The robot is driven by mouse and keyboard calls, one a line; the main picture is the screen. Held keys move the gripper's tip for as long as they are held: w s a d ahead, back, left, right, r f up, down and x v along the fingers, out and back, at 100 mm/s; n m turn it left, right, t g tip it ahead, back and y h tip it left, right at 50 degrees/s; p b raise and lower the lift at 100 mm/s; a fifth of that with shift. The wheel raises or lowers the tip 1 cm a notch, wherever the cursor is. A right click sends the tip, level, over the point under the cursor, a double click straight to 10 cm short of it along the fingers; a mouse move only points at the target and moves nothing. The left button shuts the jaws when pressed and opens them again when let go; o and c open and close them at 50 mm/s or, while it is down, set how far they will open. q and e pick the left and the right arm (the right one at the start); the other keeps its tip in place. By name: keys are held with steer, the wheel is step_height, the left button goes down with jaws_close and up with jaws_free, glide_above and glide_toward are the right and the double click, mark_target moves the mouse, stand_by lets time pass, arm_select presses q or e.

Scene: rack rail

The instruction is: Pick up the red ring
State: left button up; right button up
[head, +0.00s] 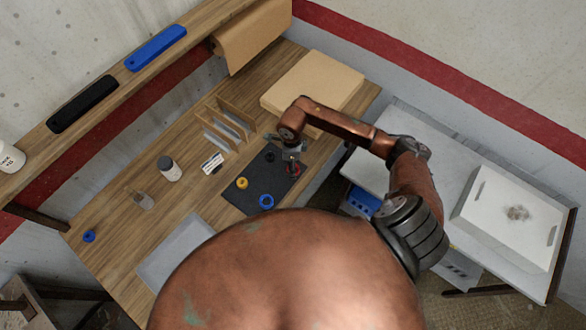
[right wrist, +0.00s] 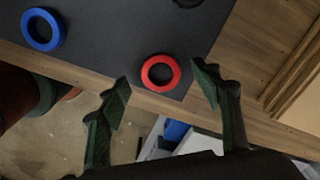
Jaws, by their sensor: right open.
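The red ring (right wrist: 161,73) lies flat on the dark mat (right wrist: 110,30), near the mat's edge, in the right wrist view. In the head view only part of the red ring (head: 293,170) shows beneath my right gripper (head: 290,158). In the right wrist view my right gripper (right wrist: 160,105) is open and empty, its two fingers apart on either side of the ring's line. The ring lies beyond the fingertips, and I cannot tell the height gap. My left gripper is not in view.
A blue ring (head: 266,201) and a yellow ring (head: 242,183) lie on the same mat, with a black ring (head: 270,156) close by. A wooden rack (head: 228,125) and a cardboard box (head: 312,82) stand behind. A grey tray (head: 178,250) lies at the front.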

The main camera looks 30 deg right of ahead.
steer(key=shift+f, duration=1.2)
steer(key=shift+c, duration=0.5)
steer(key=c, duration=1.2)
